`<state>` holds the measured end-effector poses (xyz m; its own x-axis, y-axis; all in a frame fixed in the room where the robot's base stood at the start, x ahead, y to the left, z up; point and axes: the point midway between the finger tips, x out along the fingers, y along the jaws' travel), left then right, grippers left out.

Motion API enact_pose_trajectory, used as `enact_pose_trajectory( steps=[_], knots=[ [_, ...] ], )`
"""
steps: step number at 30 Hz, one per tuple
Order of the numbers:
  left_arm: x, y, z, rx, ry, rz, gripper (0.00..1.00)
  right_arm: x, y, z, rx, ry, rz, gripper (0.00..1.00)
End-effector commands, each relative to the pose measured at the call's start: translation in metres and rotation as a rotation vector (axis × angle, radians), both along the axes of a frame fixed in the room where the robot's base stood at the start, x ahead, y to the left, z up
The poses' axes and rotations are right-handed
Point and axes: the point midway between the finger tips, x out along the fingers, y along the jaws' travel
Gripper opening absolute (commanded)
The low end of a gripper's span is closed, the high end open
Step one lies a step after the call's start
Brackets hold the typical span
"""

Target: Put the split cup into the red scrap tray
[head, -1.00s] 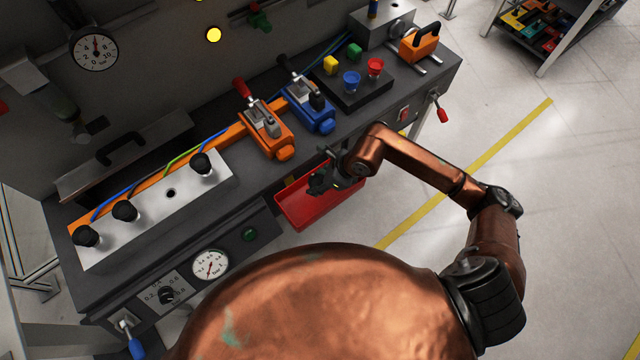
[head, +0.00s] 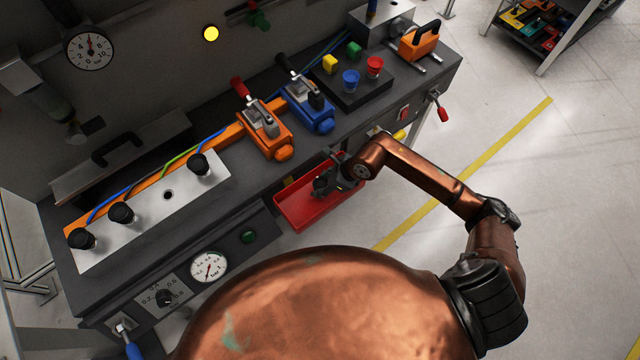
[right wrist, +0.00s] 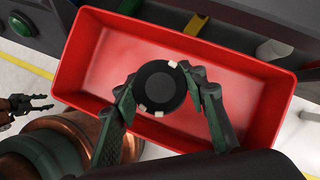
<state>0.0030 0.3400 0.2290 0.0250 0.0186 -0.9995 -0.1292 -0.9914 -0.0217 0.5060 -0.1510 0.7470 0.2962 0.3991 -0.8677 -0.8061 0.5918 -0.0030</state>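The red scrap tray (head: 300,219) sits at the front edge of the bench, and it fills much of the right wrist view (right wrist: 85,60). My right gripper (head: 322,184) is inside the tray's outline. In the right wrist view its two fingers (right wrist: 158,88) close on opposite sides of a round black cup (right wrist: 156,82) with small pale marks at its rim. The cup is over the tray floor; its exact height above it is unclear. My left gripper (right wrist: 38,104) shows small at the left of the right wrist view, fingers apart and empty.
A metal plate (head: 140,225) holds several black cups and has one bare hole (head: 168,195). Orange (head: 268,135) and blue (head: 312,108) clamps stand behind the tray. A black block (head: 365,92) carries blue and red cups. Open floor lies right.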

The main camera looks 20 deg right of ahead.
Motion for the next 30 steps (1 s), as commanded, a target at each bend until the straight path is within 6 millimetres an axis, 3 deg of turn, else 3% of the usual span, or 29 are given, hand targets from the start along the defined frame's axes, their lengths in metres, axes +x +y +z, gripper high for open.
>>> enact_pose_trajectory(
  steps=[6,17,30],
  knots=[
    [0.0,-0.001,0.0,-0.001,0.0,0.0,0.41,0.0,0.0,0.0,0.0,0.0,0.0,0.55],
    [0.0,-0.001,0.002,-0.001,-0.001,0.0,0.41,-0.001,-0.002,0.005,-0.002,-0.001,-0.001,0.55],
    [0.005,-0.001,0.014,-0.001,-0.008,0.0,0.41,-0.025,-0.035,0.076,-0.003,-0.003,0.0,0.55]
  ],
)
